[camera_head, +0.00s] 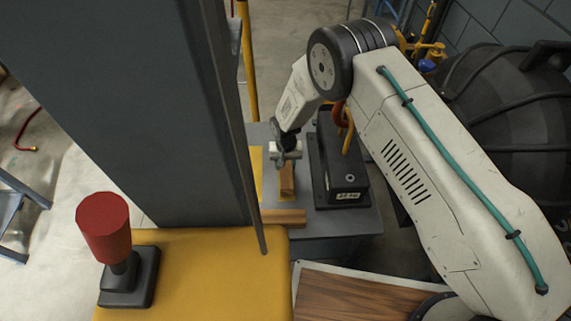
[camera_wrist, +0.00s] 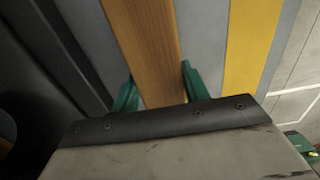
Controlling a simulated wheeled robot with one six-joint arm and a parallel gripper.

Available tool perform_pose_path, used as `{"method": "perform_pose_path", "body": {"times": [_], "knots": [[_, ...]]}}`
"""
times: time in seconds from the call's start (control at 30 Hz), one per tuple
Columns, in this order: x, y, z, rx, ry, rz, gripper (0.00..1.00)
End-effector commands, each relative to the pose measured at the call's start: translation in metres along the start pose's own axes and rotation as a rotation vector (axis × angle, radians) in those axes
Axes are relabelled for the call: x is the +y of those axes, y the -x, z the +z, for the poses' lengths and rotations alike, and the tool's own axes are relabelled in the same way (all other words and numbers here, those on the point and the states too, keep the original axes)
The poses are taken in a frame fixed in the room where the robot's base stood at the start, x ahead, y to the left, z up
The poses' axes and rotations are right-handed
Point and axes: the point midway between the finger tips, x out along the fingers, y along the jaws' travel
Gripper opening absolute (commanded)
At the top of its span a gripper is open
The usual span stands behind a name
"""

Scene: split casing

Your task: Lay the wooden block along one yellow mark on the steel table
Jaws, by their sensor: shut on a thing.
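The wooden block (camera_head: 287,180) is a long brown bar held in my gripper (camera_head: 286,160) over the steel table (camera_head: 352,222). In the wrist view, the block (camera_wrist: 145,40) runs up between the two green fingertips of my gripper (camera_wrist: 156,90), which are shut on its sides. A yellow mark (camera_wrist: 250,45) lies to the right of the block, apart from it and roughly parallel, with grey table between. In the head view a yellow mark (camera_head: 256,170) shows left of the block. I cannot tell whether the block touches the table.
A black weight-like device (camera_head: 342,170) with a yellow handle stands on the table right of the block. Another wooden piece (camera_head: 283,217) lies crosswise at the table's near side. A yellow casing with a red-knobbed lever (camera_head: 103,228) and a dark column (camera_head: 150,100) are at left.

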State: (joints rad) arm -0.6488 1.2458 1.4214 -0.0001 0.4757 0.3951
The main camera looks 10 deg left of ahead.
Motion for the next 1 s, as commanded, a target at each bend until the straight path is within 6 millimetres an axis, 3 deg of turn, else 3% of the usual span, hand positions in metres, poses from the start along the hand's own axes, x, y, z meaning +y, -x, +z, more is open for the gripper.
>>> {"method": "perform_pose_path", "body": {"times": [0.37, 0.4, 0.47, 0.77, 1.0], "knots": [[0.000, -0.006, -0.001, 0.002, 0.000, -0.001, 0.08], [0.000, -0.006, -0.001, 0.001, 0.000, -0.001, 0.54], [0.000, -0.006, -0.001, 0.001, 0.000, -0.001, 0.67], [0.000, -0.004, -0.001, 0.002, 0.000, -0.001, 0.67], [-0.001, 0.029, -0.002, 0.004, 0.000, -0.002, 0.67]]}}
